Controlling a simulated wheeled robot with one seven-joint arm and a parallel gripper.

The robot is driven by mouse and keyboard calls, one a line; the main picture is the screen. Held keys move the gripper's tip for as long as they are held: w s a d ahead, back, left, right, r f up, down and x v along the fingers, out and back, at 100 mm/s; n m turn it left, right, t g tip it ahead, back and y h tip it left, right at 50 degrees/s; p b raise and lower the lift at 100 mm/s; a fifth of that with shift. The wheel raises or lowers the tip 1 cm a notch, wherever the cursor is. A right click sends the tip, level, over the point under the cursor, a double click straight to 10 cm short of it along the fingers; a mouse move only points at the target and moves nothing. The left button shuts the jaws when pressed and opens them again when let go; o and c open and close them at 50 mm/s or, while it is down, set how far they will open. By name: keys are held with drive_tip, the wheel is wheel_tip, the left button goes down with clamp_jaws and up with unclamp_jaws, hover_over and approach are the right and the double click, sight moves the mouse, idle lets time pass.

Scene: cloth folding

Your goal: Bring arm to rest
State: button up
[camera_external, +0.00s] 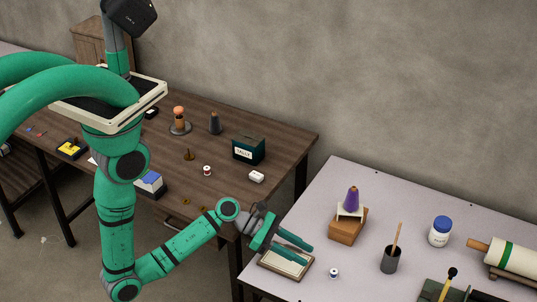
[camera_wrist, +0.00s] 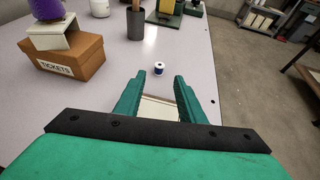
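My green arm (camera_external: 190,243) reaches low across the gap between the two tables. My gripper (camera_external: 307,254) is at the left edge of the grey-white table, above a shallow wood-rimmed tray (camera_external: 266,265) with a pale inside. In the wrist view my gripper (camera_wrist: 160,77) has its two green fingers spread apart with nothing held between them. Part of the tray (camera_wrist: 158,108) shows below the fingers. The fingers and palm hide some of it.
A small spool (camera_wrist: 159,68) stands just beyond the fingertips. An orange-brown box (camera_external: 347,228) carries a white stand and purple cone. A dark cup (camera_external: 390,260) with a stick and a blue-lidded jar (camera_external: 439,233) stand farther right. The brown table (camera_external: 235,202) holds several small objects.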

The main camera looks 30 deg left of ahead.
drive_tip(key=shift+a, duration=0.1)
drive_tip(key=shift+s+a+f+t, duration=0.1)
drive_tip(key=shift+a+t, duration=0.1)
drive_tip(key=shift+t, duration=0.1)
drive_tip(key=a+t, duration=0.2)
drive_tip(key=s+a+m+t, duration=0.1)
drive_tip(key=a+t, duration=0.1)
drive_tip(key=shift+r+y, duration=0.25)
drive_tip(key=shift+y, duration=0.15)
drive_tip(key=a+r+t, duration=0.1)
drive_tip(key=a, duration=0.1)
drive_tip(key=s+a+r+m+t+y, duration=0.1)
drive_tip(key=a+t, duration=0.1)
drive_tip(key=a+r+t+y, duration=0.1)
drive_tip(key=a, duration=0.1)
drive_tip(key=shift+s+a+m, duration=0.1)
drive_tip(key=shift+s+m, duration=0.05)
drive_tip(key=shift+m, duration=0.25)
drive_tip(key=s+a+r+m+t+y, duration=0.1)
drive_tip(key=s+a+m+y, duration=0.2)
drive_tip(key=a+m, duration=0.2)
drive_tip(key=s+a+r+m+t+y, duration=0.1)
drive_tip(key=s+a+m+t+y, duration=0.1)
drive_tip(key=a+m, duration=0.4)
drive_tip(key=s+a+r+m+t+y, duration=0.1)
drive_tip(key=s+a+m+y, duration=0.3)
drive_tip(key=a, duration=0.8)
drive_tip(key=shift+s+a+r+m+t+y, duration=0.35)
drive_tip(key=shift+r+m+y, duration=0.25)
drive_tip(key=shift+m+y, duration=0.3)
